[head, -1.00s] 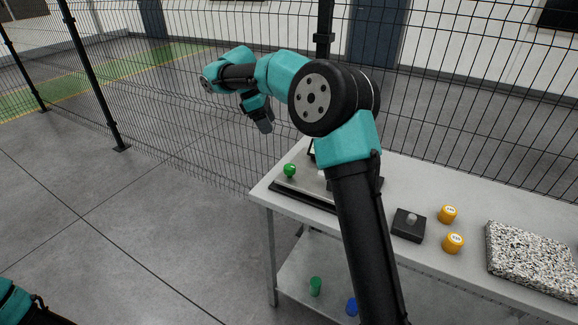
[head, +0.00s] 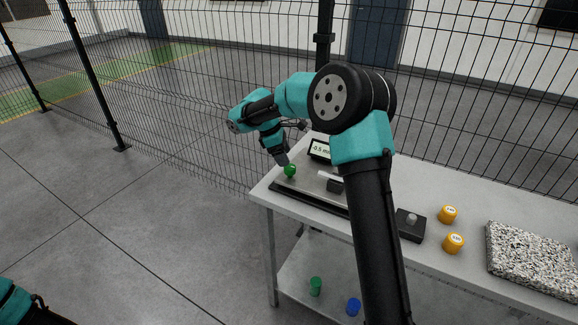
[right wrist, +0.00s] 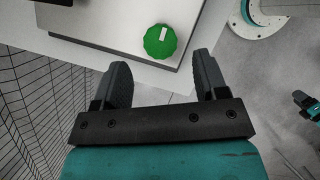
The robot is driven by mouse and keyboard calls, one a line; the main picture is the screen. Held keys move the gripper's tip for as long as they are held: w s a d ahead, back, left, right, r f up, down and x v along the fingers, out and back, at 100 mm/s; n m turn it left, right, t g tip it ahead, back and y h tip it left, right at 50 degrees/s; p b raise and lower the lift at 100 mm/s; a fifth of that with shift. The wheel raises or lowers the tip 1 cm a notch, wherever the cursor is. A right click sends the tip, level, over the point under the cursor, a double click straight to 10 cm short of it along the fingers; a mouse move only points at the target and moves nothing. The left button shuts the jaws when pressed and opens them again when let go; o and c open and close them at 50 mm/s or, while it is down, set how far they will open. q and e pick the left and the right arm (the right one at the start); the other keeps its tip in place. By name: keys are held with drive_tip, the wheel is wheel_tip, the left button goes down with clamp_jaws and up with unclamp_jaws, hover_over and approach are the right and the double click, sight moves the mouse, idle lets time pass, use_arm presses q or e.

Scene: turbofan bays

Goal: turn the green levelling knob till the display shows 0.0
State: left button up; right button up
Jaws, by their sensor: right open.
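The green levelling knob (head: 290,171) sits at the left end of a light plate device (head: 310,184) on the table. The display (head: 320,150) at its back reads about -0.5, with the unit hard to read. My right gripper (head: 283,160) is just above and behind the knob. In the right wrist view, my right gripper (right wrist: 163,84) is open, its two fingers apart and empty. The green knob (right wrist: 160,41), with a white mark, lies ahead of the fingertips, roughly centred between them and not enclosed. My left gripper is out of view; only part of that arm shows.
A black block with a grey knob (head: 411,224), two yellow cylinders (head: 448,214) and a speckled slab (head: 532,259) stand on the table (head: 470,190) to the right. Green and blue cylinders (head: 353,306) are on the lower shelf. A wire fence stands behind.

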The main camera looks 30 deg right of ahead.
sight(290, 171)
drive_tip(key=x, duration=0.5)
drive_tip(key=c, duration=0.9)
drive_tip(key=shift+m, duration=0.3)
drive_tip(key=shift+m+g+y, duration=0.35)
drive_tip(key=shift+m+y, duration=0.1)
drive_tip(key=shift+m, duration=0.85)
drive_tip(key=shift+m+g+y, duration=0.35)
drive_tip(key=shift+m+y, duration=0.1)
drive_tip(key=shift+m, duration=0.85)
